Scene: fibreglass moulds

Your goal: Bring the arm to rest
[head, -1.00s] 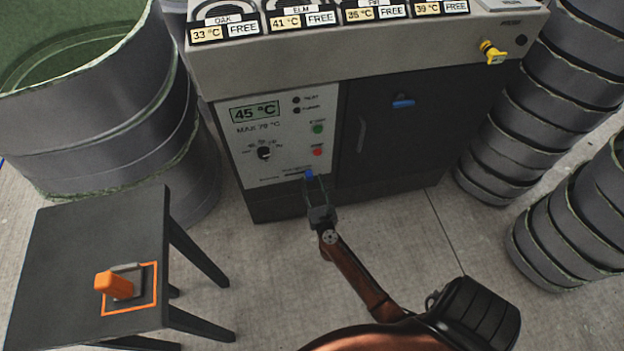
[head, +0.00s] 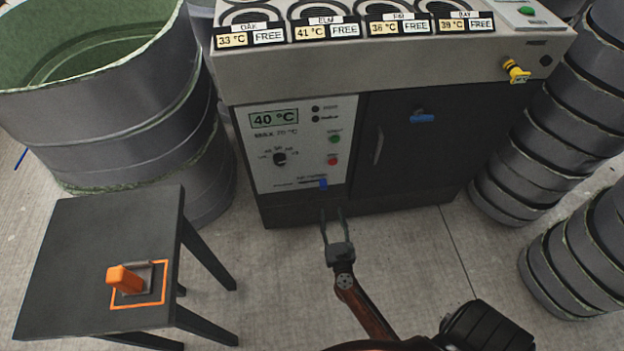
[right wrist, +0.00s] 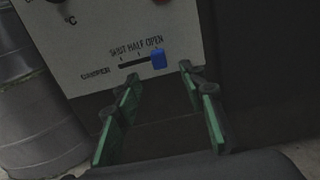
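My right gripper (head: 333,212) is open and empty in front of the lower part of the machine's control panel (head: 285,150). In the right wrist view its two green-padded fingers (right wrist: 160,92) stand apart with nothing between them. The blue slider knob (head: 323,183) sits just beyond the fingertips, apart from them. In the right wrist view the knob (right wrist: 158,59) is at the right end of its slot, by the word OPEN. The panel display (head: 274,119) reads 40 °C. My left gripper is not in view.
A dark stool (head: 75,240) with an orange-handled tool (head: 124,281) on an outlined square stands at left. A large grey drum (head: 110,110) is behind it. Stacked grey rings (head: 515,180) stand at right. The floor before the machine is clear.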

